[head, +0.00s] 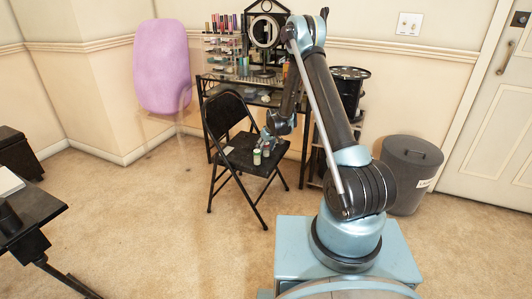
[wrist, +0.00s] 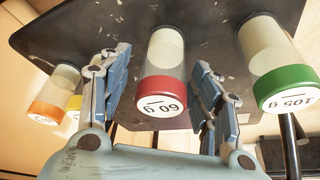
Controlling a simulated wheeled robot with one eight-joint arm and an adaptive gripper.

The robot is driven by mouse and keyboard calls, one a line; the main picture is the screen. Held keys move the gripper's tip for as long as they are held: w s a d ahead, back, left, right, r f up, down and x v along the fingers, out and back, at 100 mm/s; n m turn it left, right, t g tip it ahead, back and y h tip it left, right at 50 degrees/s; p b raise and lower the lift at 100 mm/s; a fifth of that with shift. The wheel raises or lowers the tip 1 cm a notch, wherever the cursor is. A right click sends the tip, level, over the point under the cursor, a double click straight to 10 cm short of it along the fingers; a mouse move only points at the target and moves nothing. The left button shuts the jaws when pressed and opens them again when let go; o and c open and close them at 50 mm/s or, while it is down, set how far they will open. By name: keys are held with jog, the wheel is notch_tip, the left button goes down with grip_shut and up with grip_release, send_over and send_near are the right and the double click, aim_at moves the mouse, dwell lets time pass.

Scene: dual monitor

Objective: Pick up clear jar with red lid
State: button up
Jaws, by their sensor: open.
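The clear jar with the red lid (wrist: 161,88) is in the middle of the wrist view, with pale contents and "60 g" on its lid. It stands on the dark seat of a folding chair (head: 226,158). My gripper (wrist: 163,66) is open, one finger to each side of this jar, with visible gaps on both sides. In the head view my gripper (head: 270,132) is low over the chair seat.
A green-lidded jar (wrist: 278,65) stands right of my gripper in the wrist view. An orange-lidded jar (wrist: 55,92) and a yellow-lidded jar (wrist: 74,103) stand left. Behind the chair is a vanity table (head: 245,82) with cosmetics. A grey bin (head: 410,172) stands right.

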jog(key=shift+x, duration=0.75)
jog(key=c, duration=1.2)
jog(key=shift+r, duration=0.15)
